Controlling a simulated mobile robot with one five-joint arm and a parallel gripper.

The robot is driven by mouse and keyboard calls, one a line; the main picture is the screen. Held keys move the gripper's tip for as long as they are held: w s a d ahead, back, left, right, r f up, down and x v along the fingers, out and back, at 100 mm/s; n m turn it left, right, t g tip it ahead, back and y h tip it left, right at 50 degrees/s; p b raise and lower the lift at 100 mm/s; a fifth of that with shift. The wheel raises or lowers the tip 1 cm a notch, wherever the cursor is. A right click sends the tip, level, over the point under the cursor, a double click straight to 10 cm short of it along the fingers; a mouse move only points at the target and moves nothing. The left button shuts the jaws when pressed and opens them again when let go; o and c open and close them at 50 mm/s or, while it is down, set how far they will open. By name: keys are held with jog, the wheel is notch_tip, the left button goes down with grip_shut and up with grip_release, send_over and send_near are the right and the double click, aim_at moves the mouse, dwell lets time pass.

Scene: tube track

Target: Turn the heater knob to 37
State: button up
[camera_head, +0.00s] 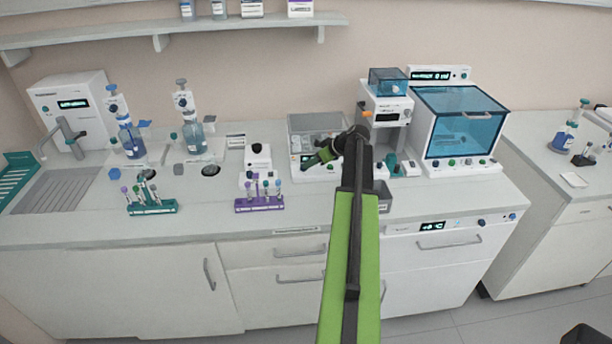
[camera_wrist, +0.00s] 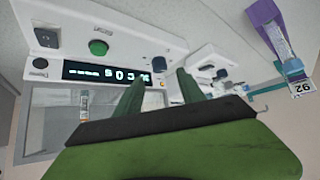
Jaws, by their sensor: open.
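The heater appears to be the white box with a clear lid (camera_head: 315,124), on the counter in the head view. Its front panel shows in the wrist view with a lit display (camera_wrist: 107,73), whose digits I cannot read surely. A dark blue knob (camera_wrist: 160,62) sits beside the display, and a green button (camera_wrist: 98,47) and dark round parts are farther along the panel. My gripper (camera_head: 316,160) is at the box's front. In the wrist view my gripper (camera_wrist: 158,88) is open, with its fingertips close to the knob; I cannot tell whether they touch it.
A purple tube rack (camera_head: 258,205) stands left of my gripper, beside a small white device (camera_head: 258,158). A white machine (camera_head: 385,110) and a blue-windowed cabinet (camera_head: 460,125) stand to the right. A green tube rack (camera_head: 152,208) is farther left. The front counter between is mostly clear.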

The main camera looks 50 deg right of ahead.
jog(key=b+x, duration=0.2)
jog(key=x, duration=0.3)
jog(key=shift+w+f+b, duration=0.25)
jog(key=shift+b, duration=0.1)
jog(key=shift+c, duration=0.5)
grip_shut()
jog(key=shift+a, duration=0.1)
